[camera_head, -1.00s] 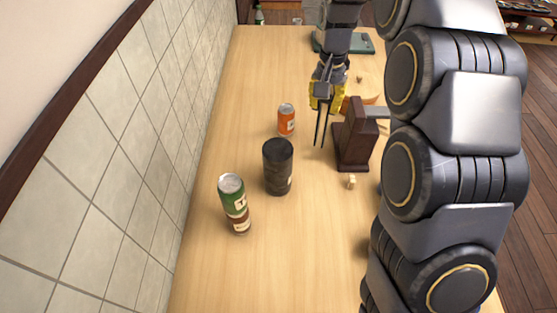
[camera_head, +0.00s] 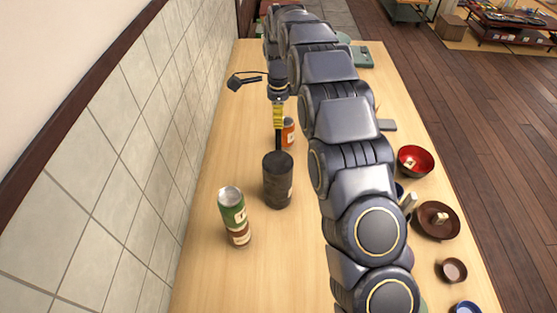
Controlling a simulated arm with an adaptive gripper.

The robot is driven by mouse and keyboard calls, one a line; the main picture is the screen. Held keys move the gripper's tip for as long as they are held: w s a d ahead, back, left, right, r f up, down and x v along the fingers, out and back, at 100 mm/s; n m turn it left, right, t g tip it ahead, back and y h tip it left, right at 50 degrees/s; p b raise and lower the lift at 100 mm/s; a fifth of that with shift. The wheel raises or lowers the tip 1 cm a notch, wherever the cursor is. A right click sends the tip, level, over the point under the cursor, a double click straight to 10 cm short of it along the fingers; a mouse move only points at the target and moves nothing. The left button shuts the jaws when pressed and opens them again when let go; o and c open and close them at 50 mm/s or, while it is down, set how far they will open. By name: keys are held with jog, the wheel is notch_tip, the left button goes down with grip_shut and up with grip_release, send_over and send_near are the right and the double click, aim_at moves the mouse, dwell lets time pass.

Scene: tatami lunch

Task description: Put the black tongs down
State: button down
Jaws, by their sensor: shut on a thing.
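My gripper (camera_head: 278,116), with yellow fingers, points down over the table near the left side. It is shut on the black tongs (camera_head: 278,141), which hang upright below it. The lower end of the tongs meets the top of the dark cylindrical container (camera_head: 277,187) in the picture; I cannot tell whether the tips are inside it or behind it.
An orange can (camera_head: 289,131) stands just behind the container, and a green can (camera_head: 234,217) in front left. A red bowl (camera_head: 415,160), a brown dish (camera_head: 437,221) and a small brown bowl (camera_head: 452,270) are at the right. My arm hides the table's middle.

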aim_at(278, 144)
notch_tip(278, 144, down, 9)
jog(key=shift+f, duration=0.1)
dwell(0.3)
jog(key=c, duration=1.1)
grip_release()
